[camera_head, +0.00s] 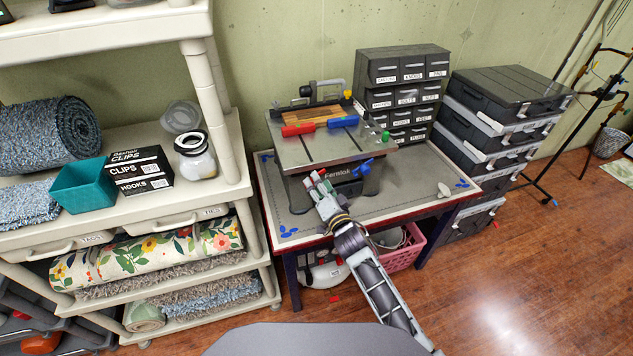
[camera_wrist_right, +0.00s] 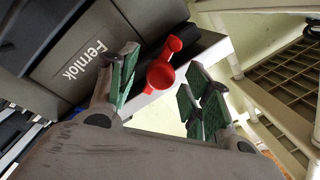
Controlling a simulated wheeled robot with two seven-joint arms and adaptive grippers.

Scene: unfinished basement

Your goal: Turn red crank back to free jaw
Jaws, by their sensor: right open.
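The grey Fernlok bench unit (camera_head: 320,150) stands on the work table, with its name on the front. In the right wrist view its front (camera_wrist_right: 75,75) fills the upper left. The red crank (camera_wrist_right: 162,73) sticks out from it, with a round knob facing the camera. My right gripper (camera_head: 316,180) is at the unit's front left; it also shows in the right wrist view (camera_wrist_right: 160,88). Its green-padded fingers are apart, one on each side of the crank; I cannot tell whether they touch it. In the head view I cannot make out the red crank near the gripper. My left gripper is not in view.
A blue crank (camera_head: 362,168) is at the unit's front right. A wooden piece (camera_head: 310,117), a red-handled item (camera_head: 298,130) and a blue-handled item (camera_head: 343,121) are on top. Drawers (camera_head: 400,95) stand behind right, shelving (camera_head: 215,110) left.

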